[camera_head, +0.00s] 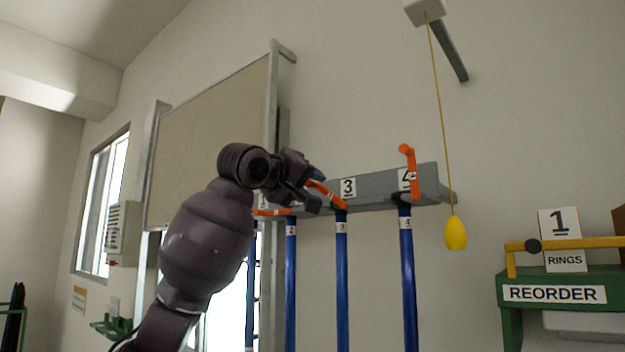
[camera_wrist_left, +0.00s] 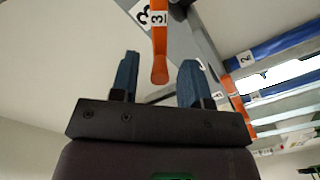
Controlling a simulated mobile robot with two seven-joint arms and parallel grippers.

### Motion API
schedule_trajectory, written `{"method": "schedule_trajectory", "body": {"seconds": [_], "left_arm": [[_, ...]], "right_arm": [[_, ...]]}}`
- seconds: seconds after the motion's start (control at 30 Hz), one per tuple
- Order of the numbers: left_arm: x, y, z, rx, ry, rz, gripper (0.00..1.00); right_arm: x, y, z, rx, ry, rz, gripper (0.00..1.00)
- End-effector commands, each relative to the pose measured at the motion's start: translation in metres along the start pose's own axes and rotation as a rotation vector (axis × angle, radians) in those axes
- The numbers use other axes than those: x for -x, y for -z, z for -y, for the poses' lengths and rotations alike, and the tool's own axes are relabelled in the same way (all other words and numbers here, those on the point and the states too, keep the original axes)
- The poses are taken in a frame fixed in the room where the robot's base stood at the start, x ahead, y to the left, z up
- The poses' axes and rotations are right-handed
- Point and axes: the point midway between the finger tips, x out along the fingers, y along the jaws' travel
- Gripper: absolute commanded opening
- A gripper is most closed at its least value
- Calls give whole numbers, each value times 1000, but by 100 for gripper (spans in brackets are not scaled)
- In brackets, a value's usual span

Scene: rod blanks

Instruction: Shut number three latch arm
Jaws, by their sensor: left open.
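The number three latch arm (camera_head: 332,197) is orange and slopes up and left from its pivot on the grey rack (camera_head: 376,188), by the "3" plate (camera_head: 348,187). My left gripper (camera_head: 314,189) is at its upper free end and hides part of it. In the left wrist view, the latch arm (camera_wrist_left: 159,45) carries a "3" label, and its rounded end lies between my two spread blue fingers (camera_wrist_left: 160,82). I cannot tell whether it touches either finger. My right gripper is in neither view.
The number four latch arm (camera_head: 409,165) stands upright to the right. Another orange latch arm (camera_head: 270,212) lies nearly level to the left. Blue rods (camera_head: 342,280) hang below the rack. A yellow pull weight (camera_head: 456,233) hangs at right, near the green reorder stand (camera_head: 560,285).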

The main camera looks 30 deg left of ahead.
Motion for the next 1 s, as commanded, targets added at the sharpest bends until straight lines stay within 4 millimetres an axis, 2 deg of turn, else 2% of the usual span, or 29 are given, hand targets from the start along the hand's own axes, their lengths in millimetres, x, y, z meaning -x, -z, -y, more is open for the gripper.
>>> {"method": "schedule_trajectory", "body": {"seconds": [0.2, 0.47, 0.77, 1.0], "left_arm": [[-13, 0, 0, -1, 0, 0, 42], [-14, 0, 0, -1, 0, -1, 42], [-13, 0, 0, -1, 0, 0, 0], [-14, -1, 1, -2, 3, 1, 0]], "right_arm": [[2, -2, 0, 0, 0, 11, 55], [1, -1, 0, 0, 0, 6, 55], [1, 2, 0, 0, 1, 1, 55], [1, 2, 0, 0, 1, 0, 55]]}}
